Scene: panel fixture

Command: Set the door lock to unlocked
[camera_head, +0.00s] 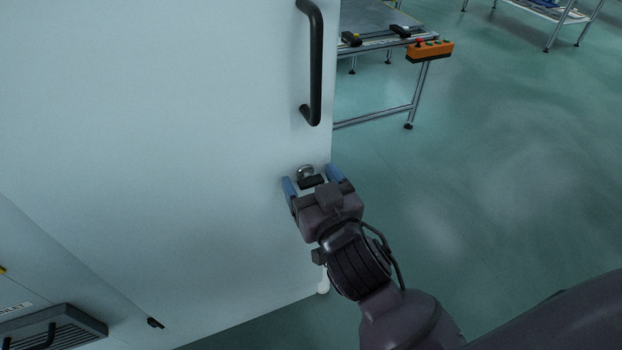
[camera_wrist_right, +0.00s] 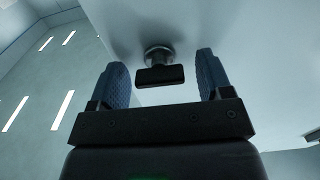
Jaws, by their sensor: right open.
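The door lock (camera_head: 306,172) is a round metal piece on the light grey door panel (camera_head: 200,130), near its right edge and below the black handle. In the right wrist view the lock (camera_wrist_right: 158,56) has a round metal base with a black bar-shaped knob (camera_wrist_right: 160,75) that lies almost level across the picture. My right gripper (camera_head: 309,177) is open, with its blue fingers on either side of the lock. In the wrist view the knob sits between the fingertips (camera_wrist_right: 161,75), with a gap on both sides. My left gripper is not in view.
A long black handle (camera_head: 315,65) stands out from the door above the lock. A metal-framed table (camera_head: 385,42) with an orange button box (camera_head: 430,50) stands behind at the right. The green floor (camera_head: 480,180) right of the door is clear.

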